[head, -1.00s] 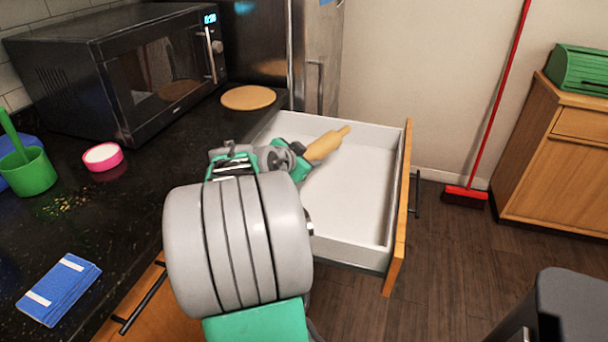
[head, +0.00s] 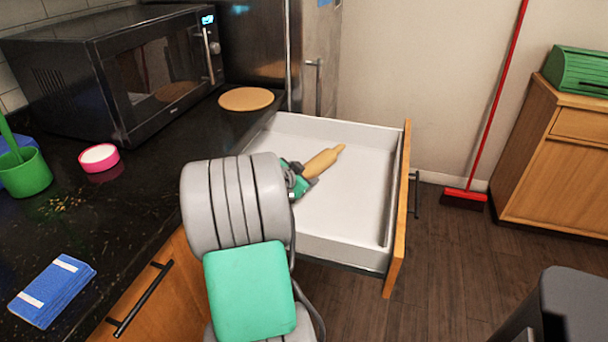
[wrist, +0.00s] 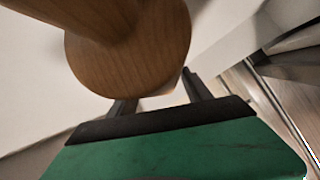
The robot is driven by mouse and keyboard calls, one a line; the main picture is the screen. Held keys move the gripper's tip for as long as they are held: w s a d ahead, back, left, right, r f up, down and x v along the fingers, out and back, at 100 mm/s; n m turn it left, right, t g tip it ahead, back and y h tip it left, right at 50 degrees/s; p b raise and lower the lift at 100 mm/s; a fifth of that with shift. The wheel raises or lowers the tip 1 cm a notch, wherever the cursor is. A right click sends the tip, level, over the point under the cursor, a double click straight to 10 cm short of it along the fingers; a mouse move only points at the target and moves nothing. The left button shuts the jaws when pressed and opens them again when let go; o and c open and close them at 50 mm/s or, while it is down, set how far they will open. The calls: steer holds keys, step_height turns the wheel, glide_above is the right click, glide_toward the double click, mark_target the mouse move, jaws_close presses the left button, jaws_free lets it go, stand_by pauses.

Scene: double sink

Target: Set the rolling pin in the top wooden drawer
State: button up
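The wooden rolling pin (head: 322,162) is in the open top drawer (head: 345,205), a white box with a wooden front. It slants up to the right, inside the drawer's outline. Whether it touches the drawer floor I cannot tell. My gripper (head: 303,178) is at its lower left end and appears shut on it; my arm partly hides the gripper. In the wrist view the pin's round end and one handle (wrist: 130,50) fill the upper left, and the fingers (wrist: 160,98) reach up to it from below, partly hidden by it.
The dark counter (head: 130,190) at the left holds a microwave (head: 120,75), a round board (head: 246,99), a pink-rimmed dish (head: 99,158), a green cup (head: 25,172) and a blue cloth (head: 52,290). The drawer's right side is empty. A red broom (head: 465,195) stands against the wall.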

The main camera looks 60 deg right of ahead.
steer(key=shift+o, duration=1.3)
steer(key=shift+r, duration=0.1)
steer(key=shift+a+r, duration=0.2)
steer(key=p+v, duration=0.1)
steer(key=v, duration=1)
steer(key=shift+a, duration=0.3)
steer(key=shift+r, duration=0.2)
